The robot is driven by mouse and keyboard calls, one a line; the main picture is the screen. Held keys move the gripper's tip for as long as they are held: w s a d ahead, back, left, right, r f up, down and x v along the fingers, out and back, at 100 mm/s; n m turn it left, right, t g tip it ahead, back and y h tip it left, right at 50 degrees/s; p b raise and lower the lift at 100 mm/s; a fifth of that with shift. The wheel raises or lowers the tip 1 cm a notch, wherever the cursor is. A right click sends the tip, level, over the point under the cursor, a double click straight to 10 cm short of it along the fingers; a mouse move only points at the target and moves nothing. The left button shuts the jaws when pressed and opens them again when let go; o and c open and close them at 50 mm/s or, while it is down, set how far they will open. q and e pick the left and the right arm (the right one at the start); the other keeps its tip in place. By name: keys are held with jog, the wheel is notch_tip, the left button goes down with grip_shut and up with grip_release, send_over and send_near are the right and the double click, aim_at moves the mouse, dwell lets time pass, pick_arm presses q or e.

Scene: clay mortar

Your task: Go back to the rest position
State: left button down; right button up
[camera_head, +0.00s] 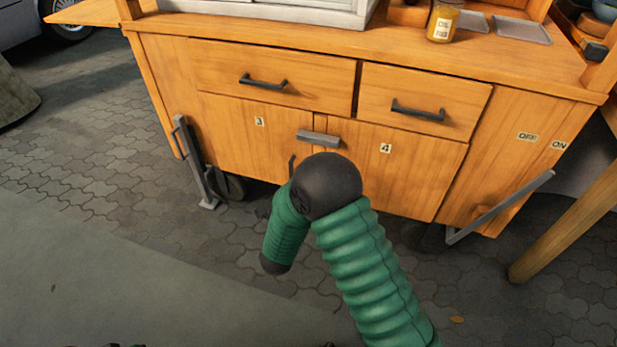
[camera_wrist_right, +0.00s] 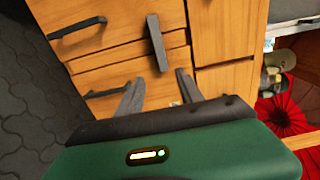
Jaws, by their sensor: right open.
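My right arm comes in from the bottom right of the head view, green with a dark rounded joint, in front of the wooden cart (camera_head: 230,140). Its gripper cannot be made out there. In the right wrist view my right gripper (camera_wrist_right: 158,78) has its two grey fingers apart, with nothing between them. It faces the wooden cart front (camera_wrist_right: 120,62), where a grey bar (camera_wrist_right: 157,43) shows just beyond the fingertips. I cannot tell the exact gap to the wood. My left gripper is in neither view.
The cart has dark drawer handles (camera_head: 263,81), a grey bar (camera_head: 318,137) between doors 3 and 4, and grey side brackets (camera_head: 500,208). A yellow jar (camera_head: 443,22) and metal trays (camera_head: 522,30) stand on top. Paved floor (camera_head: 110,195) lies open at left. A wooden post (camera_head: 560,240) is at right.

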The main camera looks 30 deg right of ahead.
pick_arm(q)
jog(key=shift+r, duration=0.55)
pick_arm(e)
jog(key=v, duration=0.3)
jog(key=shift+s, duration=0.1)
